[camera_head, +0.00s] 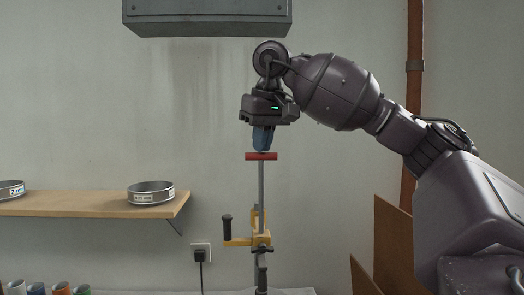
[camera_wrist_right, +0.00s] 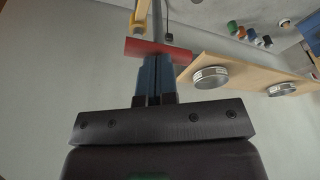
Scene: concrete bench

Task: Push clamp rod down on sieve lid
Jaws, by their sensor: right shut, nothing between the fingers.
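A clamp rod (camera_head: 262,185) stands upright in the head view, with a red crossbar handle (camera_head: 261,156) on top. A yellow clamp bracket (camera_head: 258,228) with a black grip surrounds the lower rod. My right gripper (camera_head: 262,149) points down with its blue fingers shut and empty, the tips at or just above the red handle. In the right wrist view the shut fingers (camera_wrist_right: 154,70) reach the red handle (camera_wrist_right: 158,50); I cannot tell whether they touch. No sieve lid is visible under the rod; the rod's lower end runs out of the frame. My left gripper is not in view.
A wooden shelf (camera_head: 100,207) on the left holds sieve rings, one (camera_head: 150,192) near its right end. Several coloured cups (camera_head: 62,289) stand below. A grey box (camera_head: 207,15) hangs above. A brown pipe (camera_head: 414,70) and brown panels (camera_head: 393,245) are at the right.

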